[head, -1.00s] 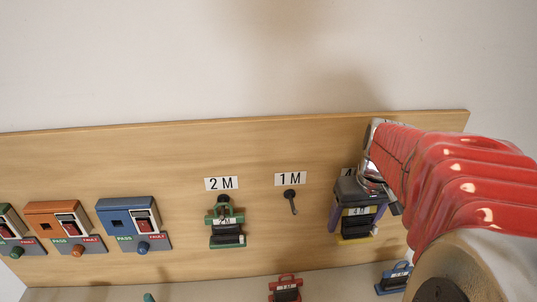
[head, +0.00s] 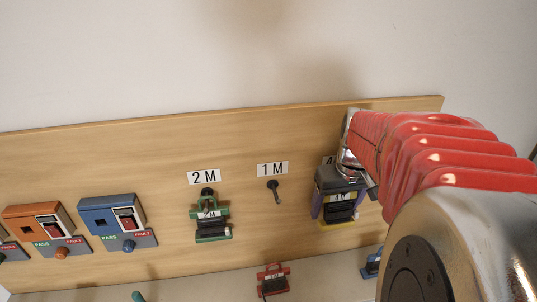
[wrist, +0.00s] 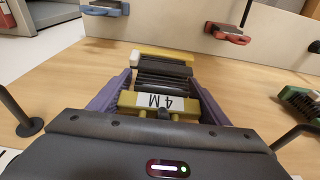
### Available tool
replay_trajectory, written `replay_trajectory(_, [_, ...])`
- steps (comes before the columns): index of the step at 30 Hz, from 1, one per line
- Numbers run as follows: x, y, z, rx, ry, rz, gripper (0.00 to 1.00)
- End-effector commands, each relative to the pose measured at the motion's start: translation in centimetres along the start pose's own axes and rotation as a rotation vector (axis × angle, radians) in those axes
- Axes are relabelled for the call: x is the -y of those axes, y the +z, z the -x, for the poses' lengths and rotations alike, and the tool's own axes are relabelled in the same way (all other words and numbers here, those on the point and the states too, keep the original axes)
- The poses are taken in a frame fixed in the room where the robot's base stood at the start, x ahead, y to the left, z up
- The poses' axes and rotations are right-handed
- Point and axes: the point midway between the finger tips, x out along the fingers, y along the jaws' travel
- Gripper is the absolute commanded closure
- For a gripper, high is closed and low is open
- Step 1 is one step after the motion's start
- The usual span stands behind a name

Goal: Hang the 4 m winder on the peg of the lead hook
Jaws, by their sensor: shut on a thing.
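The yellow and black 4 M winder (head: 340,221) is between the purple fingers of my gripper (head: 338,207), which are shut on it, in front of the board at the partly covered "4" label (head: 328,160). In the wrist view the winder (wrist: 163,67) lies between the fingers with its "4 M" tag showing upside down. A dark stub (wrist: 164,114) shows beside that tag; I cannot tell if it is the peg of the lead hook or whether the winder is on it. My gripper body hides this spot in the head view.
A bare peg (head: 274,190) is under the 1 M label. The green 2 M winder (head: 211,223) hangs left of it. Another bare peg (wrist: 22,122) stands at the left in the wrist view. A red winder (head: 272,281) and a blue winder (head: 371,264) are below the board.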

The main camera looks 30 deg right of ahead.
Motion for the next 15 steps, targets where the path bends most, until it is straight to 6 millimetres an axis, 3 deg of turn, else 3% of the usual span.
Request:
replay_trajectory(1, [0.06, 0.57, -1.32, 0.023, -0.006, -0.001, 0.56])
replay_trajectory(4, [0.09, 0.49, -1.38, 0.024, -0.006, 0.000, 0.56])
replay_trajectory(5, [0.09, 0.46, -1.40, 0.024, -0.006, 0.000, 0.29])
replay_trajectory(15, [0.18, 0.19, -1.59, 0.027, -0.004, 0.000, 0.08])
